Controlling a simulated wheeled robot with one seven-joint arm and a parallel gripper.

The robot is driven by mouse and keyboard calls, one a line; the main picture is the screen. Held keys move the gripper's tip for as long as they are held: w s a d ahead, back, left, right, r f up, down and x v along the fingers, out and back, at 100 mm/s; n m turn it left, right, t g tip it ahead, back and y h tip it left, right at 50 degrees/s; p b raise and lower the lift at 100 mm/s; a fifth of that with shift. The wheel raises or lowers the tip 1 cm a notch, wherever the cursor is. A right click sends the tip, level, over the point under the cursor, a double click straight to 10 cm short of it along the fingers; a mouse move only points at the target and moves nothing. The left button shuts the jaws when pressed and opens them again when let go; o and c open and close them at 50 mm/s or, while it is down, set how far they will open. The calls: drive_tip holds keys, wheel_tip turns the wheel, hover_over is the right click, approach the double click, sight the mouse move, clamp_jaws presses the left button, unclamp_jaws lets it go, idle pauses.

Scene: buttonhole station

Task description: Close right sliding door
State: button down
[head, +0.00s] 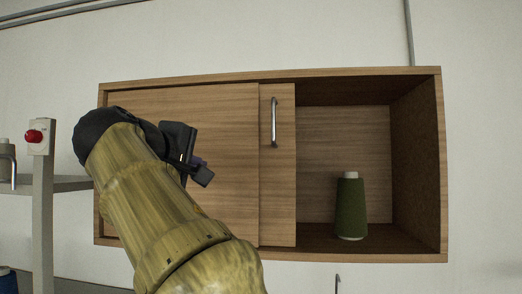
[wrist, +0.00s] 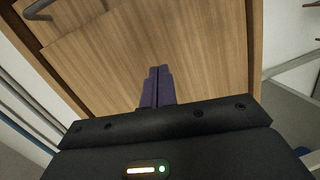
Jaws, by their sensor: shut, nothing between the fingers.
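The right sliding door (head: 278,190) of the wooden wall cabinet stands open. It is mostly tucked behind the left door (head: 225,125), with only a narrow strip showing. A vertical metal bar handle (head: 274,122) is on that strip. My gripper (head: 203,174) is in front of the left door, to the left of and lower than the handle. In the wrist view its purple fingers (wrist: 157,88) are together and empty, in front of a wood panel. A grey handle (wrist: 40,10) shows at the top left there. I cannot tell whether the fingers touch the panel.
The cabinet's right half is open, with a dark green thread cone (head: 351,205) standing on its floor. A red button (head: 33,136) on a grey post and a shelf are at the left. My arm hides part of the left door. The front of the open half is clear.

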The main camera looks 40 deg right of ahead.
drive_tip(key=s+d+r+m+g+h, duration=0.1)
drive_tip(key=s+r+m+h, duration=0.1)
drive_tip(key=s+r, duration=0.3)
drive_tip(key=shift+d+r, duration=0.25)
drive_tip(key=shift+r, duration=0.25)
drive_tip(key=shift+s, duration=0.1)
drive_tip(key=p, duration=0.4)
approach(262, 142)
drive_tip(key=shift+g, duration=0.3)
drive_tip(key=w+d, duration=0.2)
drive_tip(key=w, duration=0.1)
drive_tip(key=shift+w+d+r, duration=0.15)
drive_tip(key=shift+w+d, duration=0.05)
drive_tip(key=shift+w, duration=0.05)
drive_tip(key=s+d, duration=0.1)
drive_tip(key=s+d+f+p, duration=0.1)
drive_tip(key=s, duration=0.1)
drive_tip(key=shift+d, duration=0.2)
drive_tip(key=shift+w+f, duration=0.1)
drive_tip(key=shift+d, duration=0.15)
